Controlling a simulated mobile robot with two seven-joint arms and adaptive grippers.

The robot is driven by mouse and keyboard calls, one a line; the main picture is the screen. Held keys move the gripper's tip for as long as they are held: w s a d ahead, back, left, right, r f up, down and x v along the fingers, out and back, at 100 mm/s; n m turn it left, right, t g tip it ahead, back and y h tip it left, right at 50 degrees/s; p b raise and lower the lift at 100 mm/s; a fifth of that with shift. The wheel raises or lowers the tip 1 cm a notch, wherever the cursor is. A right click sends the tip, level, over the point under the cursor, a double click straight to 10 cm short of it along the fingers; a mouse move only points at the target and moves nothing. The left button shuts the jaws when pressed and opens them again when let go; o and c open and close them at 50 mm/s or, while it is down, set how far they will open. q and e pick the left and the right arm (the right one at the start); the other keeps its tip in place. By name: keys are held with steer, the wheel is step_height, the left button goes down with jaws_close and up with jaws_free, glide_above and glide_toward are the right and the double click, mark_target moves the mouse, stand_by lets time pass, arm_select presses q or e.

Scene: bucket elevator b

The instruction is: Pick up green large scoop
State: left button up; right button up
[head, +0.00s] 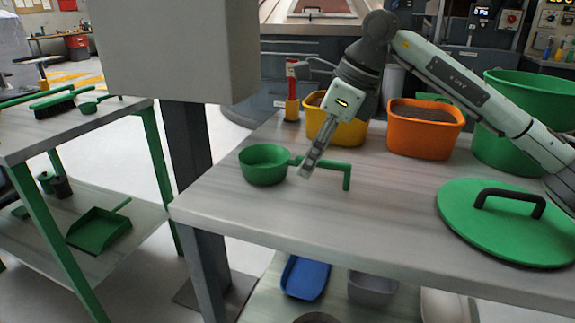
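The green large scoop (264,166) stands on the grey tabletop near its left end. It has a round cup, and its handle runs right and bends down to the table at the far end. My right gripper (306,174) reaches down from above, with its fingertips at the handle just right of the cup. The fingers overlap the handle in the picture. I cannot tell whether they are closed on it or only beside it. My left gripper is not in view.
A yellow bin (337,131), an orange bin (424,128) and a red-yellow tool (291,100) stand behind the scoop. A green lid (500,235) lies right, before a green bucket (507,150). A grey column (190,140) rises left of the table. The tabletop's front is clear.

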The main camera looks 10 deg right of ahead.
steer(key=shift+w+a+f, duration=0.15)
steer(key=shift+a+f, duration=0.05)
steer(key=shift+f, duration=0.35)
steer(key=shift+a+f, duration=0.1)
steer(key=shift+f, duration=0.15)
steer(key=shift+c, duration=0.3)
steer(key=shift+w, duration=0.1)
jaws_close()
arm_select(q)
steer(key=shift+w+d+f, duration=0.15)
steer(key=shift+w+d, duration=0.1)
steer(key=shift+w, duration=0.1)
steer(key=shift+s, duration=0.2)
arm_select(e)
steer(key=shift+r, duration=0.1)
